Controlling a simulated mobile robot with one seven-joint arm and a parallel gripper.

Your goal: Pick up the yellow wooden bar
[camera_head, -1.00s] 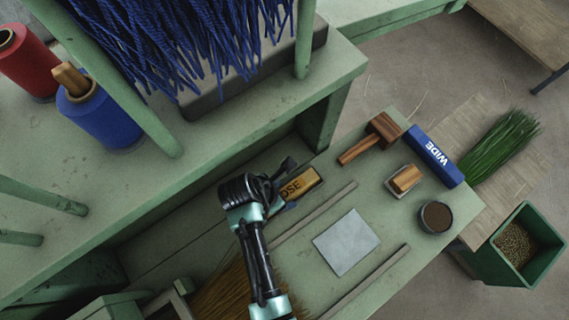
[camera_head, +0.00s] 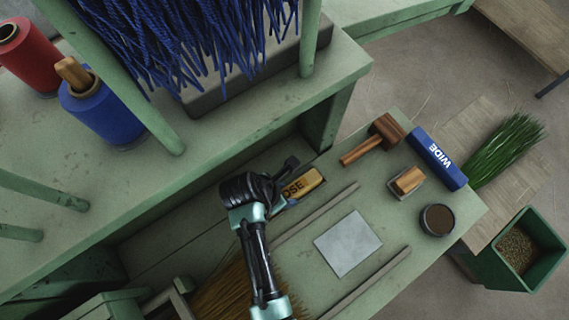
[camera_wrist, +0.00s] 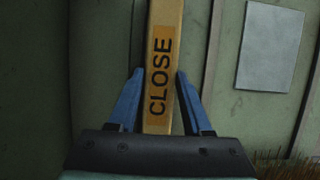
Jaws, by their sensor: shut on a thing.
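The yellow wooden bar (camera_head: 309,181) is partly hidden behind my gripper in the head view; its far end and part of its dark lettering show. In the wrist view the bar (camera_wrist: 165,30) runs upright through the middle and reads "CLOSE". My gripper (camera_wrist: 160,74) has one blue finger on each side of the bar and is shut on it. In the head view my gripper (camera_head: 286,192) is over the lower green bench, at the near end of the visible bar. I cannot tell whether the bar is clear of the bench surface.
On the lower bench (camera_head: 390,285) are a grey plate (camera_head: 348,243), a wooden mallet (camera_head: 374,139), a wooden block (camera_head: 408,181), a round dark pot (camera_head: 437,219) and a blue "WIDE" bar (camera_head: 437,158). The upper shelf (camera_head: 230,120) overhangs to the left. Bristles (camera_head: 228,291) lie near my arm.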

